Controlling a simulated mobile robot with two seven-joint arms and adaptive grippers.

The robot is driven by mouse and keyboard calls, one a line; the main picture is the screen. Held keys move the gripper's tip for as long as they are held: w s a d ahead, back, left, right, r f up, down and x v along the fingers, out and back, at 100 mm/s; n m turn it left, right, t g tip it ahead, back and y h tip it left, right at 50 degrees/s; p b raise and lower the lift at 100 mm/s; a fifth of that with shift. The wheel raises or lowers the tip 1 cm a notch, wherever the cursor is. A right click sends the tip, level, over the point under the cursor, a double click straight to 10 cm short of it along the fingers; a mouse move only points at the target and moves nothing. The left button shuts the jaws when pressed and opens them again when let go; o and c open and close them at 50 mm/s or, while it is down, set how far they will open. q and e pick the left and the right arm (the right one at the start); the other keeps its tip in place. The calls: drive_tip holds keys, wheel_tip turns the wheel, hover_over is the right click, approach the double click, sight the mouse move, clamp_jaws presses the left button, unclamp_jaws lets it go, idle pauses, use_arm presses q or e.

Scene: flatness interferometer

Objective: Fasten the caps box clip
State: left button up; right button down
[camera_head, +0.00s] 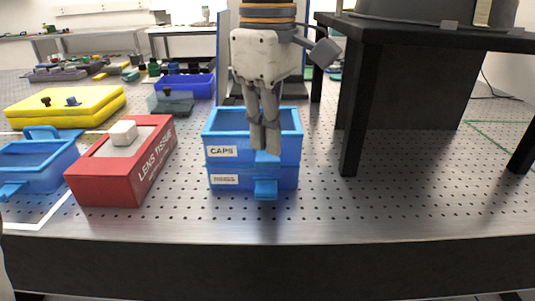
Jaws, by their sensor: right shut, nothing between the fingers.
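The caps box (222,133) is the upper of two stacked blue boxes near the middle of the table, with a white CAPS label on its front. A small light-blue piece, apparently its clip (266,156), shows at the front just below my fingertips; whether it is fastened I cannot tell. My right gripper (266,148) points down at the box's front side, its fingers shut together and empty, covering part of the front wall and rim. Whether the fingertips touch the clip is unclear. My left gripper is not in view.
Under the caps box is a second blue labelled box (228,182) with a blue front clip. A red lens tissue box (108,186), another blue box (42,178) and a yellow case (65,108) stand left. A black stand (352,110) rises right. The front right table is clear.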

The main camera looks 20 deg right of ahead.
sight(267, 160)
drive_tip(key=shift+f, duration=0.15)
drive_tip(key=shift+f, duration=2.3)
drive_tip(key=shift+r, duration=0.1)
drive_tip(key=shift+r, duration=3.95)
